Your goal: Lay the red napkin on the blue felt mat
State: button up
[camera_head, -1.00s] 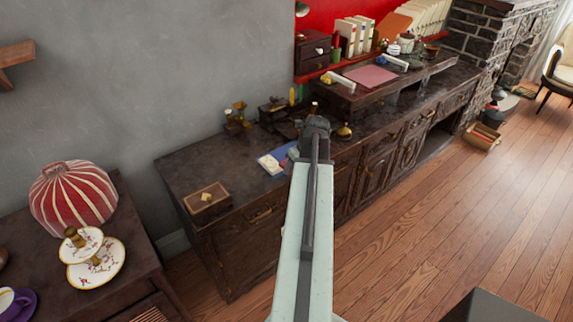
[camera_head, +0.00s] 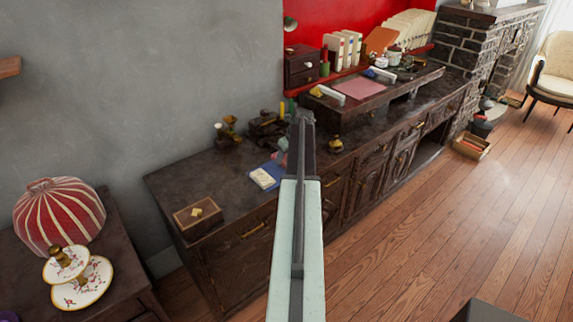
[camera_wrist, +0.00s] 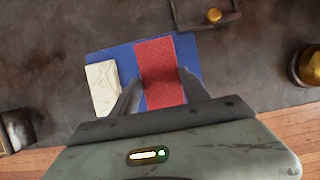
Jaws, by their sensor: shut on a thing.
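The red napkin (camera_wrist: 161,58) shows in the wrist view as a folded strip between the two fingers of my gripper (camera_wrist: 160,78). My gripper is shut on it. The blue felt mat (camera_wrist: 110,55) lies behind and below the napkin on the dark cabinet top. The napkin overlaps the mat in this view, but I cannot tell whether it touches it. In the head view the mat (camera_head: 279,170) shows just left of my arm. My arm hides most of the napkin and the fingertips there.
A cream patterned block (camera_wrist: 102,90) lies on the mat's left part, beside the napkin. A wooden box (camera_head: 200,216) stands at the cabinet's near left end. A brass pot (camera_head: 335,144) stands right of my arm. Dark metal items (camera_head: 265,125) stand behind the mat.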

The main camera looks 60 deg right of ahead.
notch_tip(320, 180, down, 4)
jog(key=b, duration=0.3)
jog(key=shift+b, duration=0.35)
jog(key=shift+r, duration=0.25)
jog(key=shift+f, duration=0.15)
jog(key=o, duration=1.3)
jog(key=shift+o, duration=0.2)
jog(key=shift+r+p, duration=0.4)
jog(key=shift+p, duration=0.1)
jog(key=p+v, duration=1)
jog(key=v, duration=0.1)
jog(key=shift+s+r, duration=0.2)
jog(key=shift+s, duration=0.05)
